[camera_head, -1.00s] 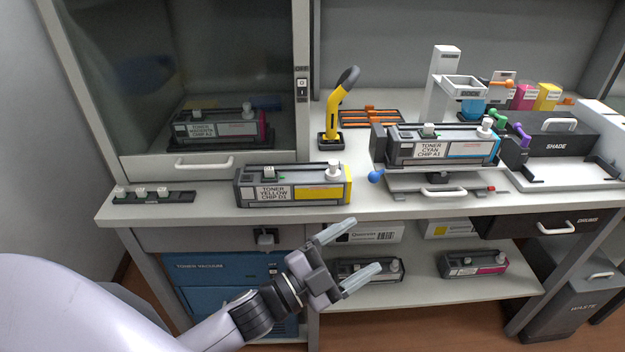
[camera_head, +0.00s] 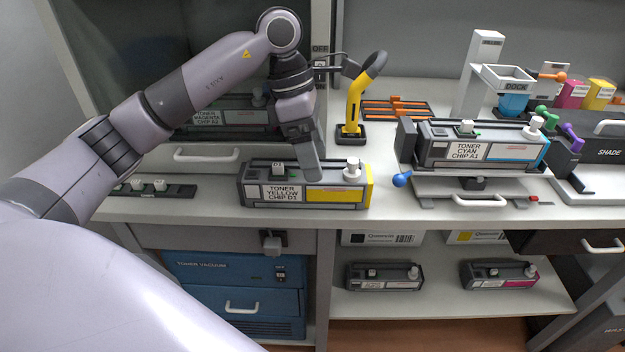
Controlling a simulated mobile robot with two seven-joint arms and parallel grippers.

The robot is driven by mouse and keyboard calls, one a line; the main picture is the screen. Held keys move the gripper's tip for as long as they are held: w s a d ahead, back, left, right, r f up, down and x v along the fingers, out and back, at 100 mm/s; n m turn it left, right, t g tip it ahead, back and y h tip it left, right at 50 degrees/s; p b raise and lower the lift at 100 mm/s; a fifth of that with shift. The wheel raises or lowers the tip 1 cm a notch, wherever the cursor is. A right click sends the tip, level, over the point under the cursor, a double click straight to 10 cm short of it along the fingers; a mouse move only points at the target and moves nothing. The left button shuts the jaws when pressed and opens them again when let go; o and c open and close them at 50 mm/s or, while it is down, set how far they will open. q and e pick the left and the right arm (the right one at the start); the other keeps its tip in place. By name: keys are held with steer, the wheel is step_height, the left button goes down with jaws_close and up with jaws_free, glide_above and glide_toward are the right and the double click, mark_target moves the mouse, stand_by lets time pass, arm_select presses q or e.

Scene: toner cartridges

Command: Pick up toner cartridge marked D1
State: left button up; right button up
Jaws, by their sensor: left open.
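The toner cartridge marked D1 (camera_head: 285,194) is a grey box with a yellow panel and the label "TONER YELLOW CHIP D1". It lies on the worktop near the front edge, left of centre, with a white knob on its right end. My left gripper (camera_head: 308,158) points down over the cartridge's top, around its middle. It is open. Its near finger partly covers the cartridge's upper back edge, and the other finger is hidden. I cannot tell whether the fingers touch the cartridge. My right gripper is out of view.
The cyan cartridge A1 (camera_head: 478,147) sits on a stand to the right. A yellow handled tool (camera_head: 353,108) stands upright behind D1. The magenta cartridge (camera_head: 222,118) is behind the cabinet glass. A small strip with white knobs (camera_head: 158,188) lies left. Worktop between D1 and A1 is clear.

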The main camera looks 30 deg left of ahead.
mark_target(298, 169)
arm_select(q)
steer(key=a, duration=0.1)
steer(key=a+r+y, duration=0.1)
steer(key=w+a+r+y, duration=0.1)
steer(key=a, duration=0.1)
steer(key=shift+a, duration=0.35)
steer(key=f, duration=0.6)
steer(key=shift+w+d, duration=0.2)
steer(key=shift+d, duration=0.1)
steer(key=shift+w+d+f+p, duration=0.1)
steer(key=shift+d+f+p, duration=0.1)
steer(key=shift+f, duration=0.75)
steer(key=shift+w+d+f+p, duration=0.1)
steer(key=shift+d+f+p, duration=0.1)
steer(key=shift+f, duration=0.7)
steer(key=shift+d+f+p, duration=0.1)
steer(key=shift+d+f, duration=0.1)
steer(key=shift+f, duration=0.75)
steer(key=shift+r+n, duration=0.1)
steer(key=shift+n, duration=0.2)
steer(key=c, duration=1.3)
steer(key=shift+o, duration=0.2)
